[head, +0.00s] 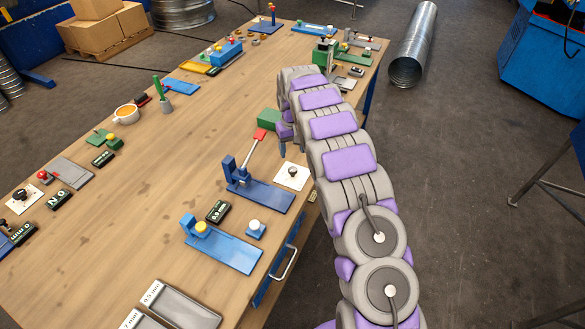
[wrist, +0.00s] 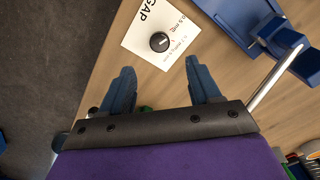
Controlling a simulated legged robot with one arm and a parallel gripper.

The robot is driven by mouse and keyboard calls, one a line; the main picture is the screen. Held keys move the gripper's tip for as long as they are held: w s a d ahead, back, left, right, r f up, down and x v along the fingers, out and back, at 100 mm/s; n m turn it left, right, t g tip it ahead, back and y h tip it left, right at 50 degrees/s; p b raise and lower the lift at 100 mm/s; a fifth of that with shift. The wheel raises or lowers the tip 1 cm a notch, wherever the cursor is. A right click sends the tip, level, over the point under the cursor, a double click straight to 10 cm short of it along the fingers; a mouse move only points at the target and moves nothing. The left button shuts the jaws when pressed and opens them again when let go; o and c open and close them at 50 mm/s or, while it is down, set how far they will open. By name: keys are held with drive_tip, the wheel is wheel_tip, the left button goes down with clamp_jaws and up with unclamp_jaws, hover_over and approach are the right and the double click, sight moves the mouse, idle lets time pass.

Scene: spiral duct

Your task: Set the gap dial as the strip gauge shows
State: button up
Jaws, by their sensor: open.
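The gap dial is a small dark round knob (head: 292,172) on a white plate (head: 284,180) near the table's right edge. In the wrist view the knob (wrist: 159,42) has a pale pointer line, and its plate (wrist: 136,39) reads GAP with millimetre marks, partly too small to read. My gripper (wrist: 160,66) is open and empty, its fingers apart, with the knob beyond the fingertips. In the head view my gripper (head: 292,148) hangs just behind the plate. A black display (head: 217,211), possibly the strip gauge's, seems to read 0.9 mm, not quite legible.
A blue stand with a red-handled lever (head: 250,183) stands left of the dial. A blue plate with a yellow knob (head: 222,247) lies nearer. A green block (head: 268,119) is close to my gripper. Labelled trays (head: 181,308) lie at the front. The table's middle is clear.

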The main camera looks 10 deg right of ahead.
sight(293, 169)
wheel_tip(293, 169, down, 10)
drive_tip(key=shift+r+b, duration=0.2)
drive_tip(key=shift+b, duration=0.4)
drive_tip(key=c, duration=1)
drive_tip(key=shift+c, duration=0.2)
